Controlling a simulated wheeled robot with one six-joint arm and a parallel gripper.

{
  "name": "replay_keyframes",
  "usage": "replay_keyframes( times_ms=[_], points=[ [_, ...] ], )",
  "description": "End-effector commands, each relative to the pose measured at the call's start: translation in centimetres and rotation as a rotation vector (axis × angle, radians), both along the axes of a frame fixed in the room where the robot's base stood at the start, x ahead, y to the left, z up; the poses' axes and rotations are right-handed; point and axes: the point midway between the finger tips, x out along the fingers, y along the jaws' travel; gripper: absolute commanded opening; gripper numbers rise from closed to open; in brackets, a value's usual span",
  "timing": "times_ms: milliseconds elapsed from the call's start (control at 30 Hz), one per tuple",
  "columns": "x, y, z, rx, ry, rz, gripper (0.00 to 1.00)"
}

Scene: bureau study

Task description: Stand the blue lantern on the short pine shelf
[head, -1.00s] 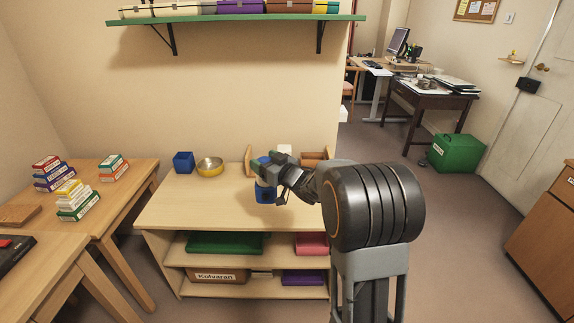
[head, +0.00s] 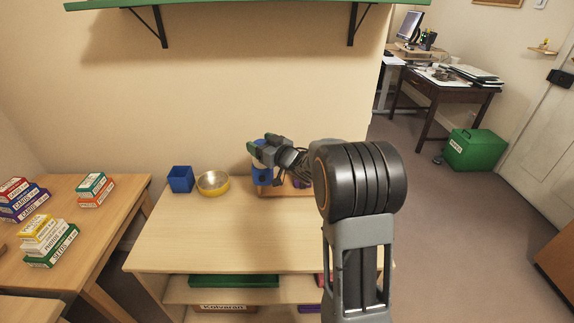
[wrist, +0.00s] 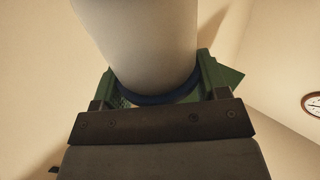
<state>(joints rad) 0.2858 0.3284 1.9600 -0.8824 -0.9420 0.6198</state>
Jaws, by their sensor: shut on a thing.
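My gripper (head: 264,148) is shut on the blue lantern (head: 262,177), held above the back of the low pine cabinet. In the wrist view, a pale cylinder with a dark blue ring, part of the lantern (wrist: 140,40), stands between the green fingers (wrist: 160,95). The lantern's far side is hidden. A short pine wall shelf (head: 543,51) is at the far right by the door, with a small yellow thing on it. It is well away from my gripper.
A green wall shelf (head: 250,3) hangs above. A green box (head: 475,150) stands on the floor at right; floor before it is clear.

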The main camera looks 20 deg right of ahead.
Motion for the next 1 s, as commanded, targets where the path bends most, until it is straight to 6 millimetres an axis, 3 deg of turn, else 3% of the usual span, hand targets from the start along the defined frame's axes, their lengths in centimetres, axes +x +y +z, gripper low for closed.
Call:
replay_keyframes(
  times_ms=[200, 400, 633, 867, 1000],
  points=[
    [4.1, -3.9, -2.7, 0.002, 0.001, -0.006, 0.10],
    [6.9, -6.2, -5.9, 0.001, 0.002, -0.003, 0.10],
    [8.5, -7.4, -8.1, 0.002, -0.001, -0.001, 0.10],
    [8.9, -7.8, -8.7, 0.001, -0.002, 0.000, 0.10],
    [9.2, -8.0, -10.1, 0.002, 0.001, 0.000, 0.10]
  ],
)
